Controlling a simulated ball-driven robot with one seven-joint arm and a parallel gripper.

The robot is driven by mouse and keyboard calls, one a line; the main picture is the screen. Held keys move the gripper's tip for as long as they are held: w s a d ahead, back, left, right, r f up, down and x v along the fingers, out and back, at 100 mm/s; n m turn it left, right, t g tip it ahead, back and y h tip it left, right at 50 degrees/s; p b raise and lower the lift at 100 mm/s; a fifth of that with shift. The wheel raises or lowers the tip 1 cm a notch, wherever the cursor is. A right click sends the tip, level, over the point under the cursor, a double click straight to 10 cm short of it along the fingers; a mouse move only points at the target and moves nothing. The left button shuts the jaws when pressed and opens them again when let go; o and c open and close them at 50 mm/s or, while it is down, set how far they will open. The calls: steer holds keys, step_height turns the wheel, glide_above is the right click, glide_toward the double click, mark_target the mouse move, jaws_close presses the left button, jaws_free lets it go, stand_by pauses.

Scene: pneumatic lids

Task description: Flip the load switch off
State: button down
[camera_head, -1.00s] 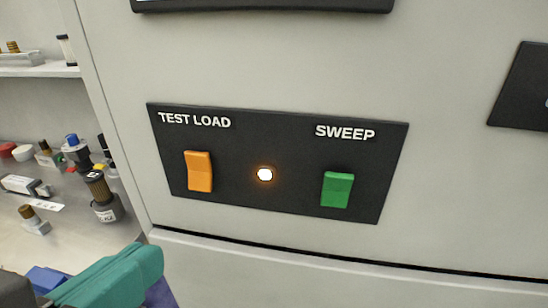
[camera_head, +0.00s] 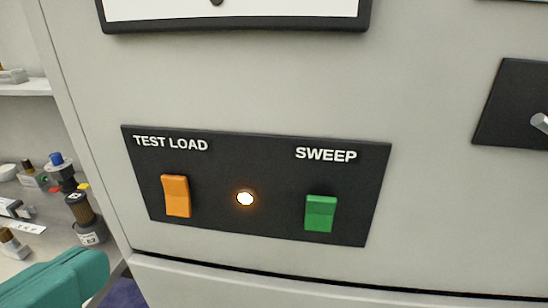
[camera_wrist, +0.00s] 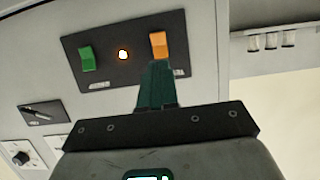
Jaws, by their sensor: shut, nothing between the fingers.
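The orange TEST LOAD switch (camera_head: 175,196) sits at the left of a black panel (camera_head: 275,225) on the grey cabinet front. A small lamp (camera_head: 245,199) to its right glows orange-white. My gripper (camera_head: 98,266) shows as teal fingers at the lower left of the head view, below and left of the switch. In the wrist view the shut, empty fingers (camera_wrist: 157,66) point toward the orange switch (camera_wrist: 158,45) and overlap its lower edge in the picture. Whether they touch it I cannot tell; the head view shows a gap in the picture.
A green SWEEP switch (camera_head: 320,213) sits right of the lamp on the same panel. Another black panel (camera_head: 505,110) with a grey lever (camera_head: 540,122) is at the right. Shelves with several small parts (camera_head: 78,208) stand left of the cabinet. A framed display (camera_head: 235,22) is above.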

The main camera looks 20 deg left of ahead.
mark_target(174, 208)
steer(key=p+x, duration=0.1)
steer(key=x, duration=0.9)
steer(key=shift+w, duration=0.1)
steer(key=shift+f, duration=0.15)
